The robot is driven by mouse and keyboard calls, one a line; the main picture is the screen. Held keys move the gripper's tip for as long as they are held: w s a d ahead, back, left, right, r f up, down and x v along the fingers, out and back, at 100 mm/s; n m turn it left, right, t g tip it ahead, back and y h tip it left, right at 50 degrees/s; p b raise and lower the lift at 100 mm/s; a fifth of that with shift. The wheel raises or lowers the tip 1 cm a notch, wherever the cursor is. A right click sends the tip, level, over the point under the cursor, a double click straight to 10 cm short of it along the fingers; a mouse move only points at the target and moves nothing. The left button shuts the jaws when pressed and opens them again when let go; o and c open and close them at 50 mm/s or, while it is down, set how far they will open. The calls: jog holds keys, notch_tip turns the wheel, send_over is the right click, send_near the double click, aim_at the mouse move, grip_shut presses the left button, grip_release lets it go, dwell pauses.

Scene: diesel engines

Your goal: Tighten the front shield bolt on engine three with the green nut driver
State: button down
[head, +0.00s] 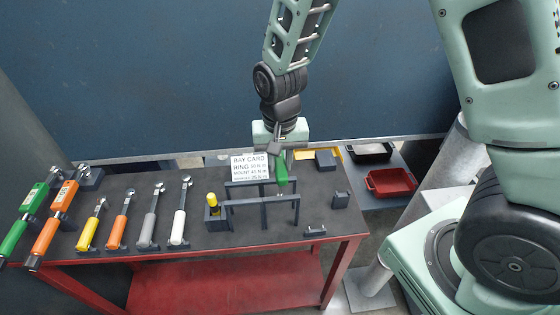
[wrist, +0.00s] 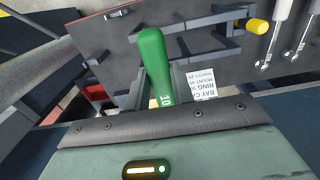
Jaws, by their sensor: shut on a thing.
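The green nut driver (head: 282,174) is held in my gripper (head: 280,150), above the back part of the tool bench. Its green handle (wrist: 155,55) also shows in the wrist view, standing out from between the dark fingers of my gripper (wrist: 160,88), with part of a white number on it. My gripper is shut on it. The driver's shank and tip cannot be made out. Neither engine three nor the front shield bolt is seen in either view.
The bench (head: 150,188) has a dark top and red frame. A dark rack (head: 262,201) stands below the driver, beside a yellow-handled tool (head: 212,202). A bay card (head: 250,167) stands behind. Several wrenches lie left. A red tray (head: 391,182) sits right, before a blue wall (head: 140,90).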

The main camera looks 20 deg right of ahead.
aim_at(280, 163)
notch_tip(280, 163, up, 9)
jog(key=p, duration=0.7)
jog(key=shift+r, duration=0.2)
